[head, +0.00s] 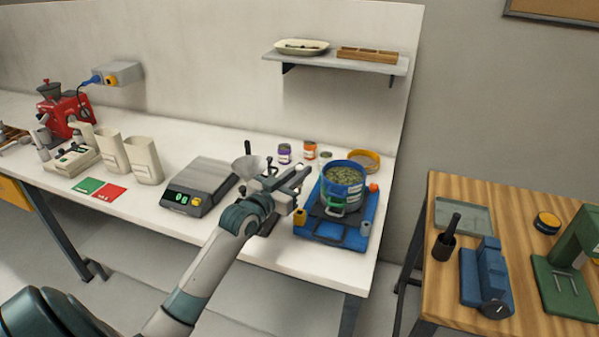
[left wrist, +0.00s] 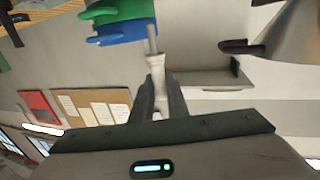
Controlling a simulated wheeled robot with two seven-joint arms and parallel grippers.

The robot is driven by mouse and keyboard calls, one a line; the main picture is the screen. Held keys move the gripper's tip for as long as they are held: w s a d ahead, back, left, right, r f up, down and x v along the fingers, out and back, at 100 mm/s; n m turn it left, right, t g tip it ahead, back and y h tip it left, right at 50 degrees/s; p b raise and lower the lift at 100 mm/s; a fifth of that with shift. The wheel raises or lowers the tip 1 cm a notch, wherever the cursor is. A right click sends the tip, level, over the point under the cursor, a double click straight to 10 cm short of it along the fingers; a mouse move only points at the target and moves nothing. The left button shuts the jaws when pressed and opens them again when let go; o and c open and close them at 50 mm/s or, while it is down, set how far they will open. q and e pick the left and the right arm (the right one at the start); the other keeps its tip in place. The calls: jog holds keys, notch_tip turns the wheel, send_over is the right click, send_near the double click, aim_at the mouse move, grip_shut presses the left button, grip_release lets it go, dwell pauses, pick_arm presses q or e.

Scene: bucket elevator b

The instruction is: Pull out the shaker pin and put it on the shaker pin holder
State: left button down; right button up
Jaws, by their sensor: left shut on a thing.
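My left gripper (head: 298,183) is at the left side of the blue shaker base (head: 329,236), above the table. In the left wrist view its two fingers (left wrist: 158,100) are shut on the shaker pin (left wrist: 156,66), a pale piece with a thin grey rod that points away from the palm. In the head view the pin is hard to make out at the jaws. A blue pot (head: 343,178) of green bits stands on the shaker base. A yellow fitting (head: 299,217) is at the base's left edge. I cannot tell which part is the pin holder. My right gripper is not in view.
A digital scale (head: 197,190) stands left of my gripper, with a funnel (head: 248,167) beside it. Small jars (head: 284,153) and an orange-rimmed dish (head: 364,160) are behind. A wooden table (head: 448,303) with machines is at the right.

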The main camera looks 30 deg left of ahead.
aim_at(299, 188)
pick_arm(q)
jog(key=shift+r, duration=0.1)
jog(key=shift+f+b, duration=1.1)
jog(key=shift+f, duration=1)
jog(key=shift+f+b, duration=0.5)
jog(key=shift+f, duration=0.35)
jog(key=shift+p, duration=0.4)
